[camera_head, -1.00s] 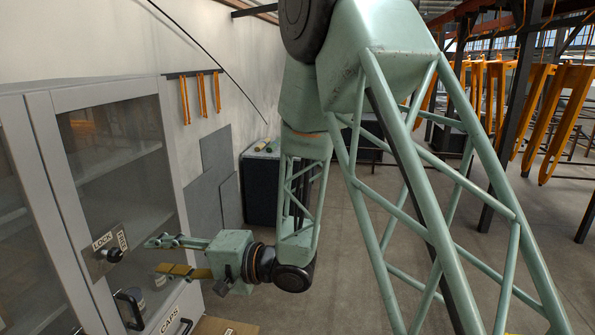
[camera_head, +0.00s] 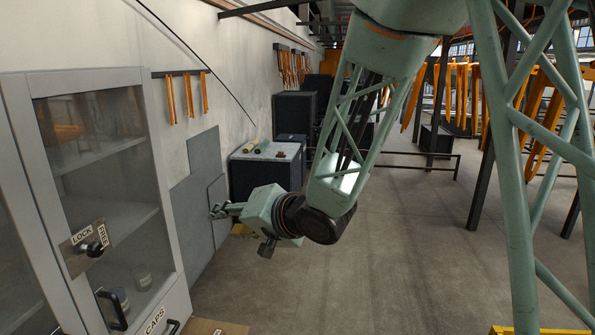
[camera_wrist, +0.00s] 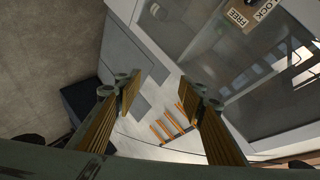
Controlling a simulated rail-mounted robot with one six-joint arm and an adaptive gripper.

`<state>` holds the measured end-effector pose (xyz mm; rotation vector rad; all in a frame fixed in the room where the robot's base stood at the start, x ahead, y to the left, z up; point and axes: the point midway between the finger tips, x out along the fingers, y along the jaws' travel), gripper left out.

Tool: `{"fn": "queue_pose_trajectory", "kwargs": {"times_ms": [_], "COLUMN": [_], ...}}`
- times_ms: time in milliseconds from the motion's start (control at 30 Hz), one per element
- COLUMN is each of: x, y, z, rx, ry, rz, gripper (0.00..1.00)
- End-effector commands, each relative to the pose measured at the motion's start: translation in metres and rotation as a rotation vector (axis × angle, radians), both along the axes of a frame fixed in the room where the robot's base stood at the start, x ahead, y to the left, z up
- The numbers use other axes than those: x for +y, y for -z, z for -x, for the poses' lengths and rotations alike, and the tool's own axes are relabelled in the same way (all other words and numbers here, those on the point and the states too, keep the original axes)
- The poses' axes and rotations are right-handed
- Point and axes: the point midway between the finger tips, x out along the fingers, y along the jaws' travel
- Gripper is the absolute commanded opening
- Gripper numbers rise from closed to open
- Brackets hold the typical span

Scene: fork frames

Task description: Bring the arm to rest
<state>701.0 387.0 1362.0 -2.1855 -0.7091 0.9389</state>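My gripper (camera_head: 218,211) hangs in the air to the right of the grey cabinet (camera_head: 155,140), in front of the wall panels in the head view. The wrist view shows its two ridged fingers spread apart with nothing between them, so my gripper (camera_wrist: 163,92) is open and empty. It is clear of the cabinet's dark knob (camera_head: 95,248) on the LOCK and FREE plate. The cabinet's glass door (camera_head: 105,165) looks closed. Part of the label plate (camera_wrist: 250,12) shows at the top of the wrist view.
Grey panels (camera_head: 190,215) lean against the wall behind my gripper. A dark unit with a pale top (camera_head: 268,175) stands beyond it. Orange forks (camera_head: 187,97) hang on the wall. A cardboard box (camera_head: 215,327) lies at the cabinet's foot. The floor (camera_head: 385,245) to the right is clear.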

Motion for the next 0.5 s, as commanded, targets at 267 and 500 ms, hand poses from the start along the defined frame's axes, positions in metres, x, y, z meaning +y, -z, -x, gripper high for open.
{"fn": "queue_pose_trajectory", "kwargs": {"times_ms": [267,500], "x": [-0.067,-0.125], "y": [-0.006,-0.010], "z": [-0.005,0.001], "rx": [-0.052,-0.071], "ry": [0.092,0.162], "rz": [0.153,0.279], "gripper": [0.37,0.37]}}
